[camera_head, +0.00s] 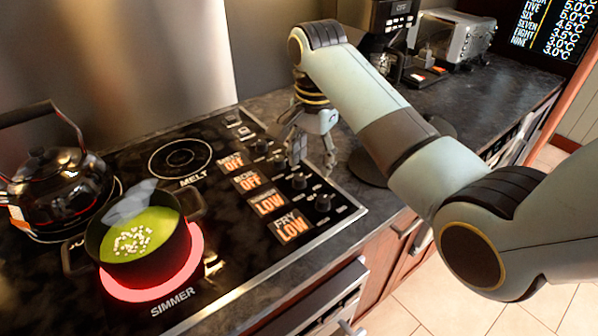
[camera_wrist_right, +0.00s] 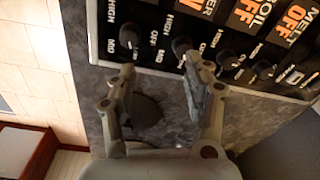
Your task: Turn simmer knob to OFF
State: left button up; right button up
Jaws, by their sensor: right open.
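The simmer knob (camera_head: 298,181) is a small black knob in the row on the black cooktop; the simmer display (camera_head: 267,202) beside it reads LOW in orange. In the right wrist view the simmer knob (camera_wrist_right: 180,46) sits close to the tip of the right-hand finger. My right gripper (camera_head: 312,160) hangs fingers-down near the knob row, and in its wrist view (camera_wrist_right: 159,66) its fingers are spread with nothing between them. I cannot tell whether a finger touches the knob. My left gripper is out of view.
The fry knob (camera_head: 322,201) and boil knob (camera_head: 278,160) flank the simmer knob closely. A dark pot (camera_head: 140,262) of green soup stands on the glowing simmer burner (camera_head: 150,292). A black kettle (camera_head: 55,185) stands at the left. Dark counter lies right of the cooktop.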

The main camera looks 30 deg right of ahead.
aim_at(299, 177)
jog(key=w+r+m, duration=0.2)
jog(key=w+r, duration=0.1)
jog(key=w, duration=0.1)
jog(key=shift+g, duration=0.3)
jog(key=f, duration=1)
jog(key=shift+a+f, duration=0.15)
jog(key=shift+a, duration=0.25)
jog(key=shift+c, duration=0.3)
grip_shut()
